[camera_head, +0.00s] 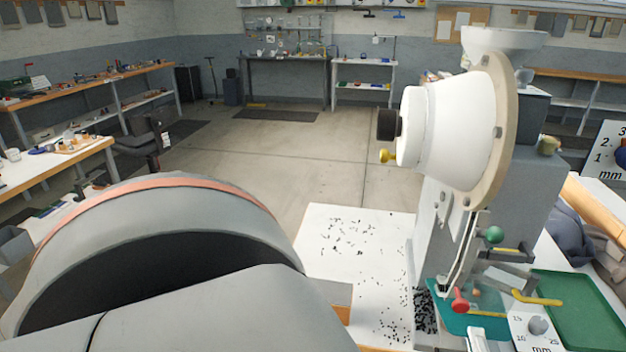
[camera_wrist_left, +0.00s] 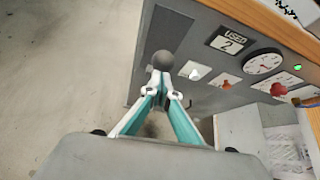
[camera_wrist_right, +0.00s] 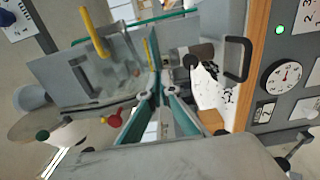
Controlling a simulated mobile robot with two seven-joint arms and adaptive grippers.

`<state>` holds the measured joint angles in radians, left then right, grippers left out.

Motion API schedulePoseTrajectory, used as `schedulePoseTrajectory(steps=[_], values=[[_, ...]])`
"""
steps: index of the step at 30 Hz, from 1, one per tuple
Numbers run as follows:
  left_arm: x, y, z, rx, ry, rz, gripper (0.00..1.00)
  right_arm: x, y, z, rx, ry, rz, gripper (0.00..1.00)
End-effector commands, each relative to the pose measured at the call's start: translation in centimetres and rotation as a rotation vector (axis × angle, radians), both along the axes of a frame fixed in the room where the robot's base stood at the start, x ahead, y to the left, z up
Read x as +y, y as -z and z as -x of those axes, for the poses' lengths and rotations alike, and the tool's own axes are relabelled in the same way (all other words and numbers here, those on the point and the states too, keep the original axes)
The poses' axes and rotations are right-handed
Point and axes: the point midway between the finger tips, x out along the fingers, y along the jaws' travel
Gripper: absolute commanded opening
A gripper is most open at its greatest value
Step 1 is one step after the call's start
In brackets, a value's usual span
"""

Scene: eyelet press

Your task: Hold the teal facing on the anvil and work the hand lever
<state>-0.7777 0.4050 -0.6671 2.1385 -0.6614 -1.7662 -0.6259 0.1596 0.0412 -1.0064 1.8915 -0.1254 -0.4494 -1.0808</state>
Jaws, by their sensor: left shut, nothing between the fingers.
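The teal facing (camera_head: 470,324) lies flat low on the press at lower right in the head view, partly hidden by press parts. A red ball knob (camera_head: 460,301) and a green ball knob (camera_head: 493,235) stand above it. I cannot make out which part is the hand lever. My left gripper (camera_wrist_left: 162,82) is shut and empty, pointing down beside the bench front; a grey ball (camera_wrist_left: 163,60) shows just beyond its tips. My right gripper (camera_wrist_right: 158,84) is close to the press; its fingertips are close together. A thin teal strip shows beyond them; whether they grip it is unclear.
A white drum (camera_head: 440,130) with a tan flange sits high on the press. Black eyelets are scattered on the white bench top (camera_head: 320,225). A green tray (camera_head: 585,315) is at the right. The bench front carries a gauge (camera_wrist_left: 262,62) and counter.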

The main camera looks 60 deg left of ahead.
Motion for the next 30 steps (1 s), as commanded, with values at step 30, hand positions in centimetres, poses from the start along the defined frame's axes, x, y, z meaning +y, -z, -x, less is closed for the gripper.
schedulePoseTrajectory(steps=[30], values=[[-4.6,0.0,3.6,0.001,0.000,0.001,0.00,0.0,0.0,0.0,0.000,0.000,0.000,0.00]])
